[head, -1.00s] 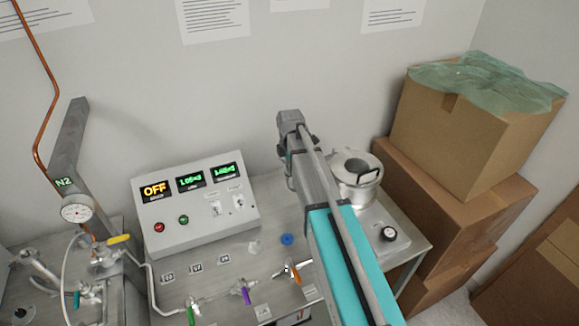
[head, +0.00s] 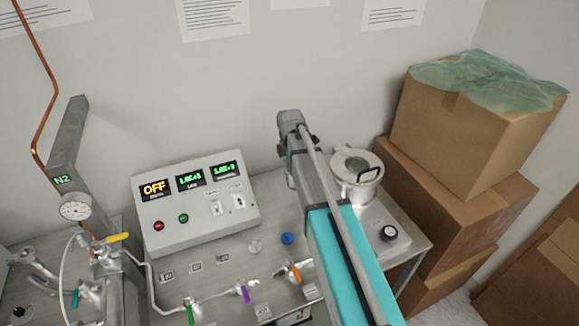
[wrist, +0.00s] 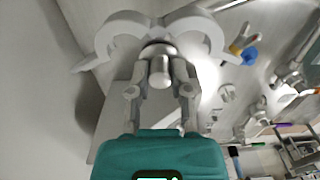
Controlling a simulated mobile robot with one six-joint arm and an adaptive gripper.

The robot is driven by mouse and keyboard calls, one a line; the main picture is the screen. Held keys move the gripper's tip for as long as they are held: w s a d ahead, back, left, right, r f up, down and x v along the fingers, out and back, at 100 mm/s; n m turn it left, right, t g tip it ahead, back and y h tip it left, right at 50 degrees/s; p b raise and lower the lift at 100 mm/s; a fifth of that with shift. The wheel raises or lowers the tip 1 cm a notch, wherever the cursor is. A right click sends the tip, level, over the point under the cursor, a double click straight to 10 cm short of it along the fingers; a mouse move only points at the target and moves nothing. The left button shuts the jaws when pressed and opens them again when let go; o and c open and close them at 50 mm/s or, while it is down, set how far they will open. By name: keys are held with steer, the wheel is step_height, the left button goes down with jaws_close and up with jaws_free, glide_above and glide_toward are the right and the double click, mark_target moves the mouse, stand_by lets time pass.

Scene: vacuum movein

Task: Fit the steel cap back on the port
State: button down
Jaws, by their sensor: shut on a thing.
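In the wrist view, my gripper (wrist: 160,78) is shut on the steel cap (wrist: 160,70), with one finger on each side of its round knob. Just beyond the cap, two pale curved clamp halves (wrist: 205,32) spread open to left and right. The port itself is hidden behind the cap, so I cannot tell whether the two touch. In the head view, my arm covers the gripper, the cap and the port.
A grey control box (head: 195,205) stands on the steel bench, its left display reading OFF. A lidded steel vessel (head: 357,180) stands right of my arm. Coloured valve handles and a blue round part (head: 287,238) lie along the front. Cardboard boxes (head: 470,130) fill the right.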

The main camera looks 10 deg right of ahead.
steer(key=shift+c, duration=2.3)
jaws_free()
steer(key=shift+r, duration=0.15)
